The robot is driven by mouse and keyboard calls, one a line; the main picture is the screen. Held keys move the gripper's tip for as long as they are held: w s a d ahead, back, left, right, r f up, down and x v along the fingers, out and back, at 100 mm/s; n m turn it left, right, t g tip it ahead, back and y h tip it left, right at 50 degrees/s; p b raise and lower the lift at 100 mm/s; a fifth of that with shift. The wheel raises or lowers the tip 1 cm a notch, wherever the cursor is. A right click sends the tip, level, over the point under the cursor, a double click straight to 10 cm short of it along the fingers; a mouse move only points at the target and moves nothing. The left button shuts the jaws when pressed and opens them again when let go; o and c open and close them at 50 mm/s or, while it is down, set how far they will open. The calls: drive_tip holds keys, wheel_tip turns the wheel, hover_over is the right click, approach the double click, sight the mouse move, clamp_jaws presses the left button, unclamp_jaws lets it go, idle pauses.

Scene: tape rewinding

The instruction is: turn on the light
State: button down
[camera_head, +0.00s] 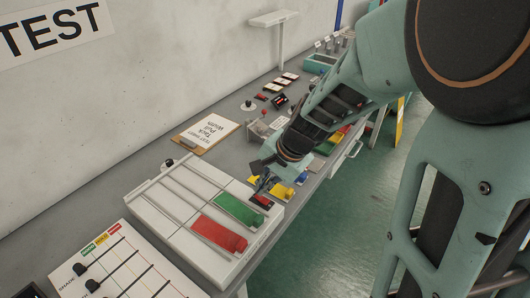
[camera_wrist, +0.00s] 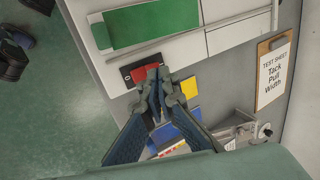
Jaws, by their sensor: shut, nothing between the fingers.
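My gripper (camera_wrist: 158,76) is shut and empty. Its fingertips are right at the switch and overlap its right part in the wrist view. I cannot tell whether they touch it. In the head view my gripper (camera_head: 262,184) points down just behind the switch. I cannot make out a lamp or whether a light is on.
A white panel (camera_head: 150,206) with a green slider block (camera_head: 238,209) and a red slider block (camera_head: 217,235) lies left of my gripper. Yellow and blue pieces (camera_wrist: 189,88) lie close by. A clipboard (camera_head: 207,133) lies toward the wall. The green floor (camera_head: 340,235) is open at right.

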drive_tip(key=shift+w+a+f, duration=0.2)
drive_tip(key=shift+a+f, duration=0.05)
drive_tip(key=shift+f, duration=0.35)
drive_tip(key=shift+r+p, duration=0.15)
drive_tip(key=shift+p, duration=0.55)
drive_tip(key=shift+w+a+p, duration=0.1)
drive_tip(key=shift+p, duration=0.45)
drive_tip(key=p, duration=0.1)
drive_tip(key=g+h+p, duration=0.1)
drive_tip(key=p, duration=0.1)
drive_tip(key=shift+a+f, duration=0.2)
drive_tip(key=shift+f, duration=0.05)
drive_tip(key=shift+w+f, duration=0.15)
drive_tip(key=shift+f, duration=0.2)
drive_tip(key=shift+d, duration=0.15)
